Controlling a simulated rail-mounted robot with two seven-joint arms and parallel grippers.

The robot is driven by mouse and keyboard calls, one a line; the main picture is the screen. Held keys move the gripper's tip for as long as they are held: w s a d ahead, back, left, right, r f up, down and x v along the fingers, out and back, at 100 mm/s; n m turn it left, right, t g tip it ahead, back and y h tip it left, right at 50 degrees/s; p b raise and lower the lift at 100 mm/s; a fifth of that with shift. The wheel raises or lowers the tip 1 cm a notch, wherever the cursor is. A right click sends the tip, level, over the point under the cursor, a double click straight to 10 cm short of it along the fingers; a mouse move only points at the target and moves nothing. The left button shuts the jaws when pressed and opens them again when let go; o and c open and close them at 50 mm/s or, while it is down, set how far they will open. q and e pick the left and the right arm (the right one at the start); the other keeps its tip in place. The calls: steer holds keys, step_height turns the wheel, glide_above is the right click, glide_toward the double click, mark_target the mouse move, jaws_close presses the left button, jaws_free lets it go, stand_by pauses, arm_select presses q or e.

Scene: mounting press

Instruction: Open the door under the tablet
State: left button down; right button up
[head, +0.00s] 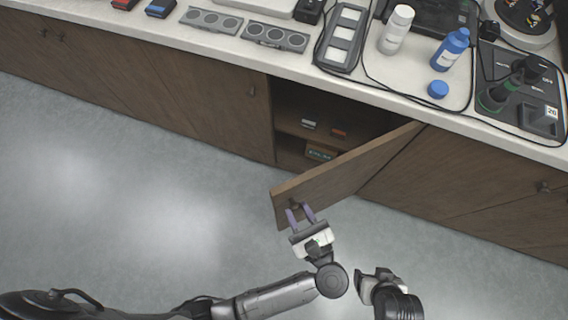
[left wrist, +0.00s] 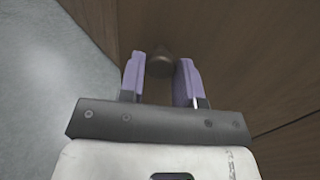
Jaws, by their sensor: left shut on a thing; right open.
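The wooden cabinet door (head: 350,172) stands swung out from the cabinet front, with its free edge towards me and its hinge side at the right. The open compartment (head: 345,110) shows behind it. My left gripper (head: 300,212) is at the door's free end, its purple fingers shut on the door knob (head: 294,204). In the left wrist view the round knob (left wrist: 160,65) sits between the fingertips (left wrist: 159,78). My right gripper (head: 373,278) is open and empty, low in the head view, apart from the door.
Small items (head: 320,152) lie inside the compartment. The counter (head: 290,67) carries a white bottle (head: 396,30), a blue bottle (head: 450,50), a blue cap (head: 438,89) and a lever device (head: 515,85). Other doors (head: 185,90) are closed. The grey floor (head: 130,190) is clear.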

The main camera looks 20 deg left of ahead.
arm_select(q)
steer(key=shift+f, duration=0.1)
steer(key=c, duration=0.8)
jaws_free()
